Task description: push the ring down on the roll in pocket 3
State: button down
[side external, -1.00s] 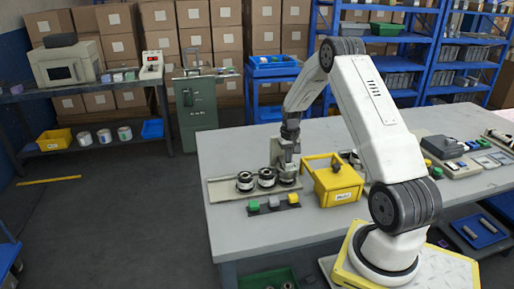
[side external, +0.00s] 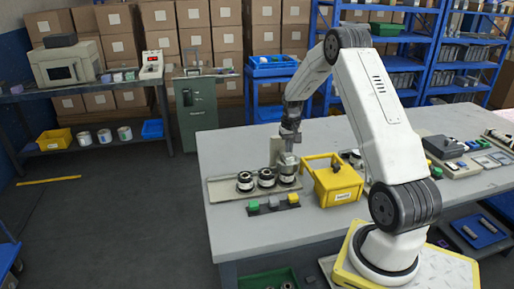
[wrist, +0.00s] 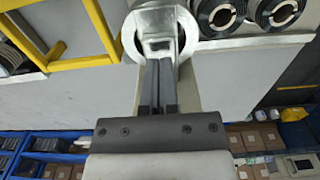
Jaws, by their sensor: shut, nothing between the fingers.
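A beige tray (side external: 222,192) on the grey table holds three rolls in a row. The left roll (side external: 245,182) and the middle roll (side external: 266,178) are black and white. The right-hand roll (side external: 287,178) is directly under my gripper (side external: 288,157). In the wrist view my gripper (wrist: 158,58) has its two dark fingers together, with nothing between them. Their tips are at a pale metallic ring (wrist: 187,34) around the roll there. I cannot tell whether they touch it, or how far down the ring sits. The other two rolls (wrist: 216,14) (wrist: 277,11) show at the top right.
A yellow bin (side external: 335,185) with a raised handle stands close to the right of the tray. The front left of the table is clear.

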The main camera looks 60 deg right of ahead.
jog(key=shift+r, duration=2.35)
